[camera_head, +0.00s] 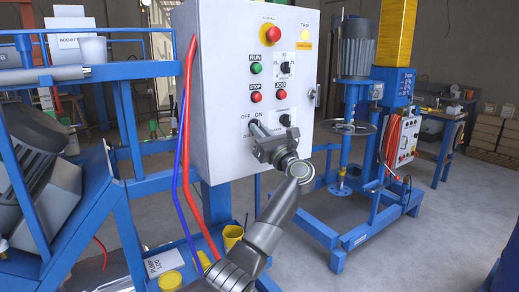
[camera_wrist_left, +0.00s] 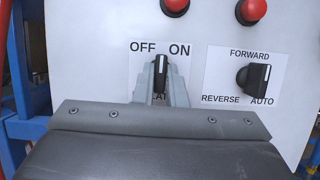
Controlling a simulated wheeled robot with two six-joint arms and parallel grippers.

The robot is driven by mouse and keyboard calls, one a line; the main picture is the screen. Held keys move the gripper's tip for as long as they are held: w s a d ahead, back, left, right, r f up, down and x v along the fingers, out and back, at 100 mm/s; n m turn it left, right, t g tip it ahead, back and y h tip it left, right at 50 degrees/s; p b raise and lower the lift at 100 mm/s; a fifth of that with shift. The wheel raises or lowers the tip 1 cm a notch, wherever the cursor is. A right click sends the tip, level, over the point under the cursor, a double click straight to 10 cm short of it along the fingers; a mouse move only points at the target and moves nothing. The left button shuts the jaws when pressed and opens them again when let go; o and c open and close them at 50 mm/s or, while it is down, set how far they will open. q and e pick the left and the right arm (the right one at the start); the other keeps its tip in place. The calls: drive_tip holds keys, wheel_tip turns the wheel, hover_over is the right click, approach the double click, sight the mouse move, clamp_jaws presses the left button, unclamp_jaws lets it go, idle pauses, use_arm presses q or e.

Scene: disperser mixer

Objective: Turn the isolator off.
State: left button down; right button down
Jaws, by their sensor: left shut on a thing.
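The isolator (camera_wrist_left: 160,72) is a black rotary knob on a white label with OFF at its upper left and ON at its upper right. Its pale pointer line stands close to upright, between the two words. My left gripper (camera_wrist_left: 160,88) is shut on the knob, one grey finger on each side. In the head view my left gripper (camera_head: 257,128) reaches the lower left of the white control panel (camera_head: 220,60) and mostly hides the knob. The gripper body covers the lower part of the label. My right gripper is not in view.
A FORWARD/REVERSE/AUTO selector (camera_wrist_left: 255,77) sits close to the right of the isolator. Red buttons (camera_wrist_left: 251,10) are above. A red emergency stop (camera_head: 272,34) is high on the panel. Red and blue hoses (camera_head: 183,130) hang along its left edge. A mixer (camera_head: 352,90) stands to the right.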

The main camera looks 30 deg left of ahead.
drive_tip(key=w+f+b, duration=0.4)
drive_tip(key=b, duration=0.2)
use_arm(q)
drive_tip(key=shift+w+d+n+g+y+b, duration=0.1)
drive_tip(key=shift+n+g+b, duration=0.4)
drive_tip(key=shift+n+g, duration=1)
drive_tip(key=shift+w+a+n+g+y+b, duration=0.1)
drive_tip(key=shift+n+g+b, duration=0.4)
drive_tip(key=shift+n, duration=1.95)
drive_tip(key=shift+w+d+n+g+y+b, duration=0.1)
drive_tip(key=shift+n+g+b, duration=0.35)
drive_tip(key=shift+n+g, duration=1.1)
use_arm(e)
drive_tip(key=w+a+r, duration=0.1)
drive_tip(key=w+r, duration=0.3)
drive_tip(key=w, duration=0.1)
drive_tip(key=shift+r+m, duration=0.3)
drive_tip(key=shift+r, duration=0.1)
use_arm(q)
drive_tip(key=shift+n+t, duration=0.4)
drive_tip(key=shift+t, duration=0.05)
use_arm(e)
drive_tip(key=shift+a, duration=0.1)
use_arm(q)
drive_tip(key=c, duration=1.5)
unclamp_jaws()
drive_tip(key=shift+r, duration=0.1)
